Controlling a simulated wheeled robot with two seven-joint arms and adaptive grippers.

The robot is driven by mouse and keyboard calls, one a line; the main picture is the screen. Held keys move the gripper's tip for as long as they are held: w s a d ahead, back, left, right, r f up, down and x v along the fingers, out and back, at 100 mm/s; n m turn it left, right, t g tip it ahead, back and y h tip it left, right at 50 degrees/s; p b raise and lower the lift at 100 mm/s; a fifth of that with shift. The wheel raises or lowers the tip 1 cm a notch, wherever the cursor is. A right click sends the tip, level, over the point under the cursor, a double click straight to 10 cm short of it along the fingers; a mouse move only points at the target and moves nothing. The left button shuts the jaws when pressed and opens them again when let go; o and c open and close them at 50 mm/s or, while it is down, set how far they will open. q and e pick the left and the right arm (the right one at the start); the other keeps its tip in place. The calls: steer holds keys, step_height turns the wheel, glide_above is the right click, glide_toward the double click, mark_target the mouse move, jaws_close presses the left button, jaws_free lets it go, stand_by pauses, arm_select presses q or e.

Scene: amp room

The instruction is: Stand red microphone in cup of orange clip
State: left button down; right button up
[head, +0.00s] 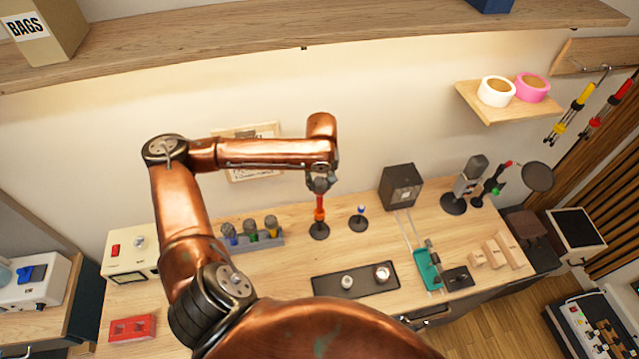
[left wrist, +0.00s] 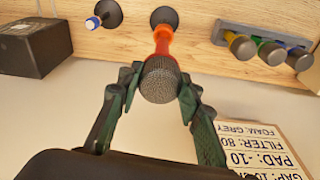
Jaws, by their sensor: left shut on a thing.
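The red microphone (head: 320,200) is upright, with its grey mesh head up between the fingers of my left gripper (head: 319,184). In the left wrist view the mesh head (left wrist: 160,79) sits between the two dark fingers of the gripper (left wrist: 158,92), which is shut on it. The red body narrows away toward the orange clip (head: 319,214) on a round dark base (head: 319,232). The microphone's lower end lines up with the clip's cup; I cannot tell whether it is fully seated. My right gripper is out of view.
A second small stand with a blue-and-white top (head: 360,212) is close at right. A rack of several microphones (head: 252,237) is at left. A dark tray (head: 356,280) lies in front, and a black box (head: 401,186) stands at the back right. A wall shelf (head: 300,40) runs above.

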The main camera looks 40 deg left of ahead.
arm_select(q)
steer(key=shift+f+b, duration=0.35)
steer(key=shift+f, duration=2)
steer(key=c, duration=1.3)
jaws_free()
steer(key=shift+f, duration=0.1)
steer(key=r, duration=0.4)
steer(key=d+r, duration=0.1)
steer(key=r, duration=0.3)
steer(key=s+r, duration=0.1)
steer(key=r, duration=0.3)
steer(key=shift+s+d, duration=0.1)
steer(key=shift+d, duration=0.05)
